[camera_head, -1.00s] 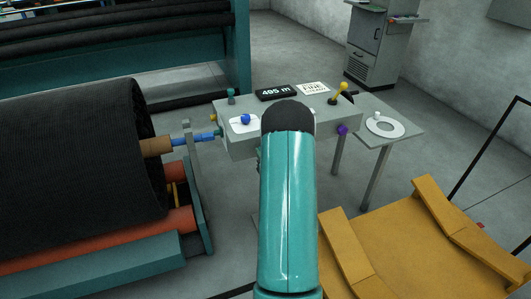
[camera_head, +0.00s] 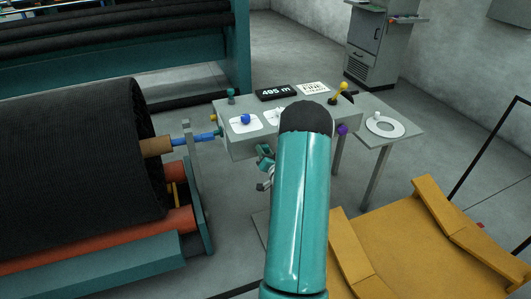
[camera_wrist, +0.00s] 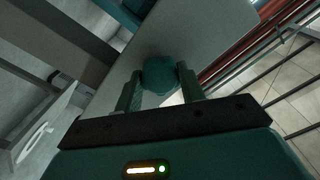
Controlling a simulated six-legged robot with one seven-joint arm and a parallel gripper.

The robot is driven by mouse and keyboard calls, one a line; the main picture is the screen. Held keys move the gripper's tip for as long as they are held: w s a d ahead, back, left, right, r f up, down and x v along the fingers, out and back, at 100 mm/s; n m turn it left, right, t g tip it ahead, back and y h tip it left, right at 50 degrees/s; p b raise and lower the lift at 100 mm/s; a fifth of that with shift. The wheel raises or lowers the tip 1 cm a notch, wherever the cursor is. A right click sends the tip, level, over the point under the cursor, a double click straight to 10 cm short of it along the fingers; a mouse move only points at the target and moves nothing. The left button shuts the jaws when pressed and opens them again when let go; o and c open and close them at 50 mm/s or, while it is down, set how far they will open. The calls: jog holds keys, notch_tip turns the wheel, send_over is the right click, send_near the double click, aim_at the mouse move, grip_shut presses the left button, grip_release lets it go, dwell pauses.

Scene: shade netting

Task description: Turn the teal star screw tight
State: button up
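In the wrist view a teal knob, which looks like the star screw (camera_wrist: 160,74), stands out from a grey surface. My gripper (camera_wrist: 160,84) has one finger on each side of it, with narrow gaps seeming to show between fingers and knob; contact is hard to judge. In the head view my gripper (camera_head: 265,160) shows partly, left of my teal arm, below the front of the grey control console (camera_head: 240,147). The screw cannot be made out there at the gripper. Another small teal knob (camera_head: 231,96) stands at the console's back left corner.
The console carries a blue knob (camera_head: 245,118), a yellow lever (camera_head: 341,90) and a purple knob (camera_head: 342,130). A large black netting roll (camera_head: 75,170) is at left. A yellow cradle (camera_head: 430,245) is at lower right.

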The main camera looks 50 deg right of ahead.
aim_at(265, 151)
jog(key=o, duration=0.4)
jog(key=shift+s, duration=0.1)
jog(key=shift+c, duration=0.2)
jog(key=shift+v, duration=1.4)
jog(key=n, duration=1.7)
